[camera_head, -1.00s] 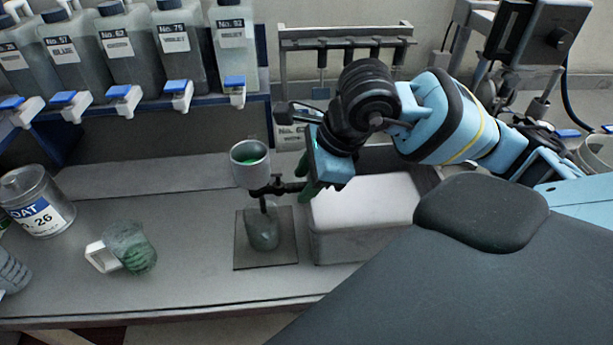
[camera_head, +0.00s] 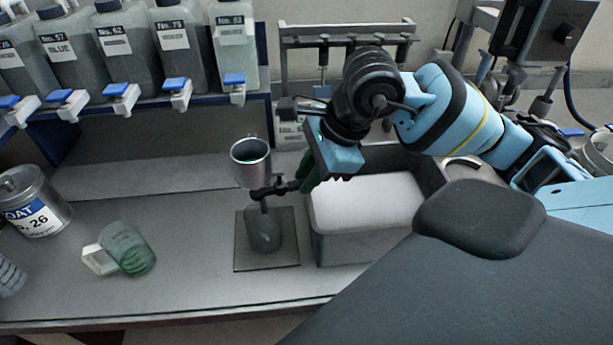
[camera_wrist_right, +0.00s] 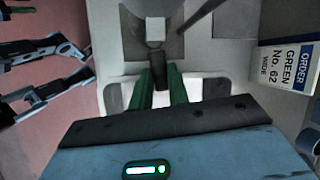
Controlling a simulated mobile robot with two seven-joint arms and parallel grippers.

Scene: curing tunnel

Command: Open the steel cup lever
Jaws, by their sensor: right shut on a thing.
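The steel cup (camera_head: 251,170) is held above a clear glass vessel (camera_head: 264,236) on a square plate. Its inside looks dark, with a little green. A black lever (camera_head: 270,191) sticks out to the right under the cup. My right gripper (camera_head: 307,174) comes from the right, its green fingers at the lever's outer end. In the right wrist view the fingers (camera_wrist_right: 161,86) are shut on the lever's black end (camera_wrist_right: 158,64). The fingers partly hide that end. My left gripper is not in view.
A grey bin (camera_head: 365,238) with a pale inside stands right of the plate. A greenish jug (camera_head: 130,248) and a labelled tin (camera_head: 36,203) stand left. Bottles with blue-topped taps (camera_head: 123,95) line the back. An order card (camera_wrist_right: 287,65) shows in the wrist view.

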